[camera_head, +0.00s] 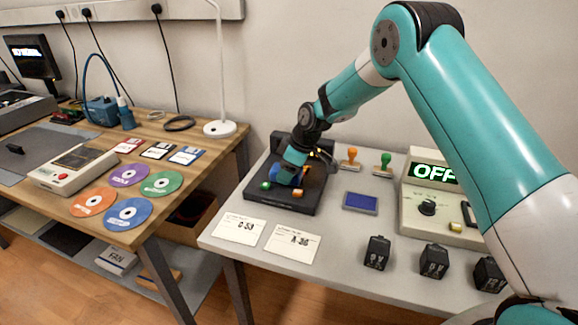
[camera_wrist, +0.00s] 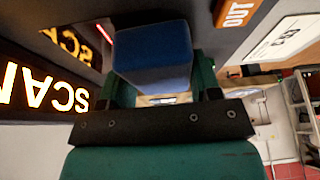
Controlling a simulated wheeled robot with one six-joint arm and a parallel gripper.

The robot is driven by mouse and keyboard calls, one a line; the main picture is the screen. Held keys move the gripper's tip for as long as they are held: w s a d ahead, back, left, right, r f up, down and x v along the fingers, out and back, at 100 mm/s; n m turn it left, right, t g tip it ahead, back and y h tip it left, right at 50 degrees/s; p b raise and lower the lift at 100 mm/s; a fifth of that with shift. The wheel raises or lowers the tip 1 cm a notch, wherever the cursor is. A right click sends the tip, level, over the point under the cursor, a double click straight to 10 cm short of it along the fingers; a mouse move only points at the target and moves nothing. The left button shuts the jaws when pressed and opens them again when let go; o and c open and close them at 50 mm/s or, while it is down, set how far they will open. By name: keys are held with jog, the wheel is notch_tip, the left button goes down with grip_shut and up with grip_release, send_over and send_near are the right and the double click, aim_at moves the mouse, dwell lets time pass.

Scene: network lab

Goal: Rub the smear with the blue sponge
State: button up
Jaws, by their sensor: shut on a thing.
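My gripper (camera_head: 296,162) reaches down over a black scanner-like device (camera_head: 308,207) on the grey table. It is shut on a blue block, which looks like the blue sponge (camera_wrist: 152,52); in the head view the sponge (camera_head: 283,177) shows partly below the gripper. In the wrist view the sponge sits between the two green fingers, over or close to a dark surface. I cannot tell whether it touches that surface. The smear cannot be made out; the gripper and sponge may hide it.
A lit SCAN sign (camera_wrist: 45,88) and an orange OUT label (camera_wrist: 236,14) lie close to the gripper. A blue ink pad (camera_head: 361,202), two stamps (camera_head: 350,158), cards (camera_head: 292,243) and black adapters (camera_head: 377,252) stand around the device. A wooden bench (camera_head: 205,143) is to the left.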

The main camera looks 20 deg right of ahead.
dwell(0.3)
jog(key=shift+r+p, duration=1.95)
jog(key=shift+r, duration=1.05)
jog(key=shift+r, duration=0.1)
jog(key=shift+r+p, duration=1.05)
jog(key=shift+r, duration=0.45)
jog(key=shift+a+f, duration=0.1)
